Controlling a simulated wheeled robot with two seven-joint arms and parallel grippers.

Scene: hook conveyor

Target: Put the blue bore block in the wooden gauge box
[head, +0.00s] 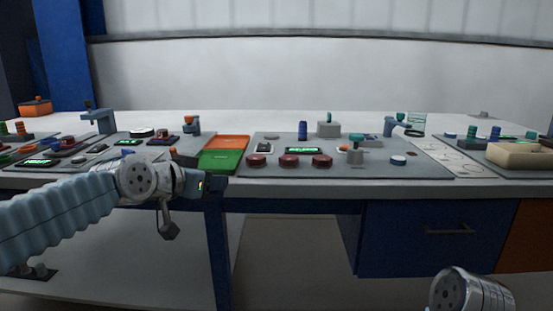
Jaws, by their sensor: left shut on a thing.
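My left gripper (207,187) is in front of the bench's near edge, left of centre. It is shut on a small dark thing, seen too dimly to tell whether it is the blue bore block. I cannot make out the blue bore block for certain anywhere else. The pale wooden box (519,157), which looks like the gauge box, sits on the bench at the far right, far from my left gripper. Its inside is hidden by its front wall. My right wrist shows at the bottom right; its gripper is out of view.
The grey bench panel (425,173) carries several red knobs (289,161), a blue cylinder (302,131) and a grey block (328,129). Orange and green trays (221,160) lie left of it. Blue drawers (412,240) are under the bench.

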